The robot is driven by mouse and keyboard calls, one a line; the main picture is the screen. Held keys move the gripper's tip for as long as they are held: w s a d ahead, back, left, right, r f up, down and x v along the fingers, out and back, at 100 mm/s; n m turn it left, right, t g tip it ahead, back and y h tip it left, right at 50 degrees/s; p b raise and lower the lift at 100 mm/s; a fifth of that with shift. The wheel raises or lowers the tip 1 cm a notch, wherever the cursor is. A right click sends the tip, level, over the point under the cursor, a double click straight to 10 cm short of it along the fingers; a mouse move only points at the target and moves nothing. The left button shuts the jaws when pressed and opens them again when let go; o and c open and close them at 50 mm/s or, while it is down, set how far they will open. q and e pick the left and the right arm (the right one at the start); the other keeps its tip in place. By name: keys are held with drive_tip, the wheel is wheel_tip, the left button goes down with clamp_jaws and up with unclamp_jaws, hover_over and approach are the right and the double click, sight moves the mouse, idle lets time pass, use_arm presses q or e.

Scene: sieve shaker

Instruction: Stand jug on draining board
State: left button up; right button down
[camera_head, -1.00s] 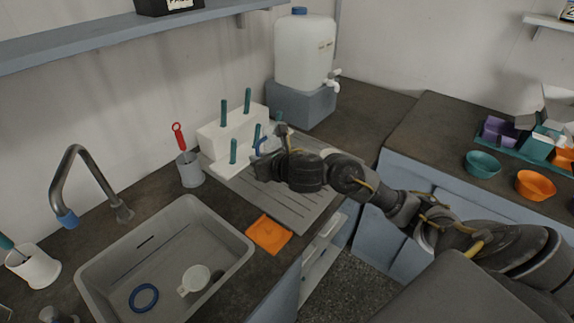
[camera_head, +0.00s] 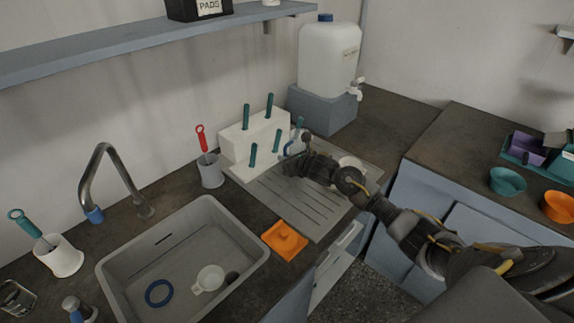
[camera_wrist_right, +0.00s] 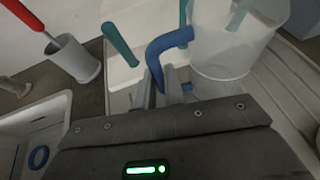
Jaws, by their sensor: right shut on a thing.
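The jug (camera_wrist_right: 232,38) is a clear, see-through vessel with a blue curved handle (camera_wrist_right: 168,40), seen in the right wrist view. My right gripper (camera_wrist_right: 162,88) is shut on the handle, and the jug's body is to the right of the fingers. The jug looks upright over the ribbed draining board (camera_head: 285,203); I cannot tell whether its base touches the board. In the head view, my right gripper (camera_head: 290,163) is over the board's back left part, in front of the white peg rack (camera_head: 237,143). The arm hides most of the jug there. My left gripper is out of view.
The peg rack's teal pegs stand close to the jug. A grey cup with a red-handled brush (camera_head: 211,173) stands left of the rack. The sink (camera_head: 120,275) holds a blue ring and a white scoop. An orange square (camera_head: 284,240) lies beside the board's front. A water container (camera_head: 328,60) stands behind.

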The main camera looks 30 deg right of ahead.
drive_tip(key=shift+w+d+f, duration=0.2)
drive_tip(key=shift+w+f, duration=0.05)
drive_tip(key=shift+f, duration=0.1)
wheel_tip(320, 180, down, 3)
drive_tip(key=shift+w+d+f, duration=0.1)
drive_tip(key=shift+w+f, duration=0.05)
drive_tip(key=shift+f, duration=0.05)
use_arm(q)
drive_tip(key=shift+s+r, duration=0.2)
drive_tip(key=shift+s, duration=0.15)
use_arm(e)
drive_tip(key=shift+f, duration=0.2)
drive_tip(key=c, duration=1.5)
unclamp_jaws()
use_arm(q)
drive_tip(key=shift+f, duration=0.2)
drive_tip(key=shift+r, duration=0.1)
use_arm(e)
drive_tip(key=shift+r, duration=0.1)
